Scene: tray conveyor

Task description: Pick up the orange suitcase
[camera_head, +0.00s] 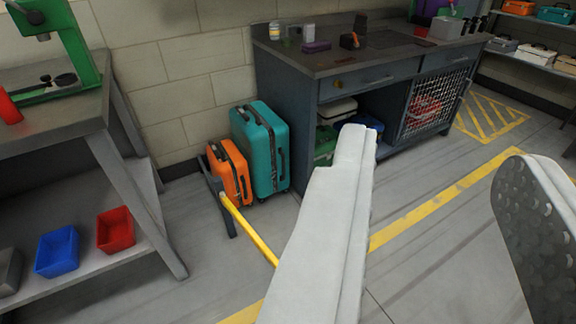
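The orange suitcase (226,174) stands upright on the floor against the back wall, left of the middle of the view. It has dark trim and is the smaller of two suitcases. A larger teal suitcase (262,145) stands right beside it. My gripper (432,160) is in the foreground with its two pale fingers wide apart and nothing between them. The left finger is long and smooth, and the right one shows a dotted pad. The gripper is well short of the suitcase and to its right.
A yellow bar (248,228) on a dark post runs low in front of the suitcases. A workbench (345,66) stands right of them. A table (50,130) with a green press and lower-shelf bins stands left. Open floor lies right, with yellow lines.

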